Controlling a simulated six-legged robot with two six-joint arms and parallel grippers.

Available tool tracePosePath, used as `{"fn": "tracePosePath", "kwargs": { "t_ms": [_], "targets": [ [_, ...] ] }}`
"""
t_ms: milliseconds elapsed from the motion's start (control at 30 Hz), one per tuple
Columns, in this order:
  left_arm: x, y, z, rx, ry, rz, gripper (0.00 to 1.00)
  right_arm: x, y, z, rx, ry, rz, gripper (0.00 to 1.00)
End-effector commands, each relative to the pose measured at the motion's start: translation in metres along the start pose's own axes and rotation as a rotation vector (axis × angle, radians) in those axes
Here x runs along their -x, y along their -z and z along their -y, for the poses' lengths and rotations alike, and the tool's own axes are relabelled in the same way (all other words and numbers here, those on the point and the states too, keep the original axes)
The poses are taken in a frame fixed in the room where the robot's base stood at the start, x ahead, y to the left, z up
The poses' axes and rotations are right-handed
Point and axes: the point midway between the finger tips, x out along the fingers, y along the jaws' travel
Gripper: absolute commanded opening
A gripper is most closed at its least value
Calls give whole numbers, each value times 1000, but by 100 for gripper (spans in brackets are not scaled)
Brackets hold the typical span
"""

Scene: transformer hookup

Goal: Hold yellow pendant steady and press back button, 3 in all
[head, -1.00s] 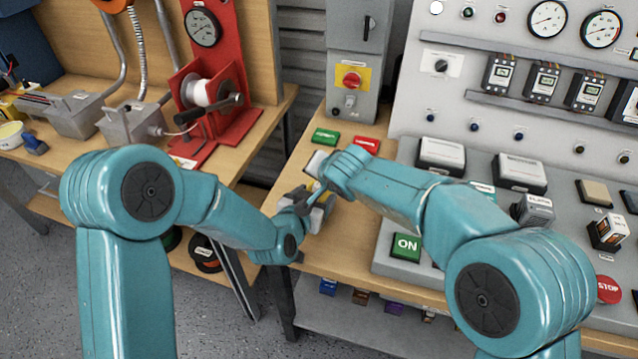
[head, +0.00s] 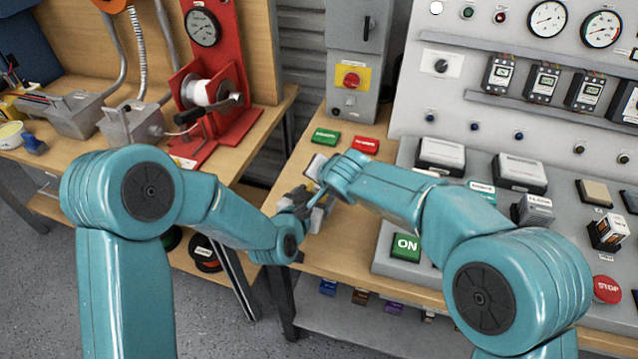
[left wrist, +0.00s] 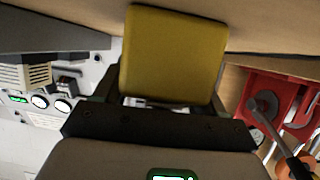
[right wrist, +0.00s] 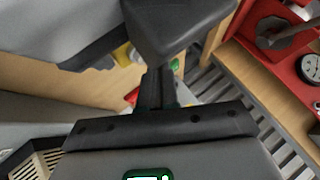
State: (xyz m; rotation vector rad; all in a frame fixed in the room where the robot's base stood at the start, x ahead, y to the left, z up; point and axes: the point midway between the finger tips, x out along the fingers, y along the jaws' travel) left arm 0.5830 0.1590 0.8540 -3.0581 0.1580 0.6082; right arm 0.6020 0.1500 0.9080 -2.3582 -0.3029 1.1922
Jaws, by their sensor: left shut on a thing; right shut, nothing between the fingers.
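The yellow pendant shows in the left wrist view (left wrist: 173,55) as a plain yellow block. My left gripper (left wrist: 165,98) is shut on it, one finger at each side. In the head view my left gripper (head: 300,200) is over the left part of the bench, and the pendant is mostly hidden by the hands. My right gripper (head: 318,172) is right beside the left one. In the right wrist view its fingers (right wrist: 160,85) are together and empty. A dark grey block covers the tips there. The back button is not visible, and I cannot tell whether the fingers touch it.
Green (head: 325,136) and red (head: 365,145) plates lie on the bench behind the hands. A grey switch box (head: 352,75) stands at the back. The control panel with a green ON button (head: 406,246) and a red STOP button (head: 607,289) is to the right. A red spool stand (head: 215,95) is at left.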

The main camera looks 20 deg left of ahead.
Motion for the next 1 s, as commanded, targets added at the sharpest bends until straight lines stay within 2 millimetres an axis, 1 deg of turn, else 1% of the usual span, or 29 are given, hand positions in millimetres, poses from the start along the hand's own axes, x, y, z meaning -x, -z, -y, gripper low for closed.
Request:
{"fn": "tracePosePath", "kwargs": {
  "t_ms": [1000],
  "targets": [
    [0, 0, 0, 0, 0, 0, 29, -9, -7, -7, 1, -2, 3, 0]
  ]
}}
